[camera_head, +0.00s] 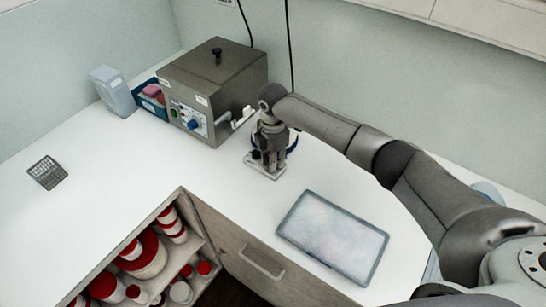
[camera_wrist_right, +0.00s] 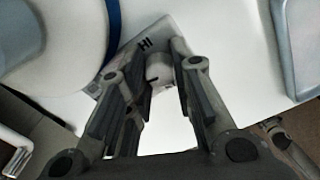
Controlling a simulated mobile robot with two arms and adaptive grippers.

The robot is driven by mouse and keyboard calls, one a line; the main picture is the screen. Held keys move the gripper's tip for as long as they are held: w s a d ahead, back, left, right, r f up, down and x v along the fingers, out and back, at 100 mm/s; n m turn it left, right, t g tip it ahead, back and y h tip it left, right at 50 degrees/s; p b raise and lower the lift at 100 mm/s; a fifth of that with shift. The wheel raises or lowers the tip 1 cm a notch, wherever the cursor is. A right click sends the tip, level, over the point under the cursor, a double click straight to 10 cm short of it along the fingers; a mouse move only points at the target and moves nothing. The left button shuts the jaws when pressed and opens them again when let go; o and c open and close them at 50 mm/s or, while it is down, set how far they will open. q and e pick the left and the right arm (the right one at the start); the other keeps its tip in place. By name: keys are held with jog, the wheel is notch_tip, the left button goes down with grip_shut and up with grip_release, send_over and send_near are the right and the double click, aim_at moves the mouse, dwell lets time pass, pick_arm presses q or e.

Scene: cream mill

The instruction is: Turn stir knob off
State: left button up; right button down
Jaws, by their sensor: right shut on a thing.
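A small stirrer with a pale base (camera_head: 266,175) stands on the white counter, mostly hidden by my right gripper in the head view. Its base (camera_wrist_right: 182,30) shows in the wrist view with the letters "HI". The pale stir knob (camera_wrist_right: 158,66) sits between the fingers of my right gripper (camera_wrist_right: 155,82), which is shut on it. In the head view my right gripper (camera_head: 273,158) points down at the front of the stirrer. Whether the knob is turned on or off cannot be told. My left gripper is not in view.
A grey metal box (camera_head: 215,85) with a blue dial stands to the left of the stirrer. A grey tray (camera_head: 333,238) lies to the right in front. A shelf of red-lidded jars (camera_head: 150,255) is below the counter. The left counter is mostly clear.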

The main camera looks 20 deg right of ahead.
jog(key=n, duration=0.3)
jog(key=shift+n, duration=2.2)
jog(key=c, duration=1.2)
grip_release()
jog(key=shift+r, duration=0.1)
notch_tip(320, 180, up, 12)
jog(key=shift+f, duration=0.2)
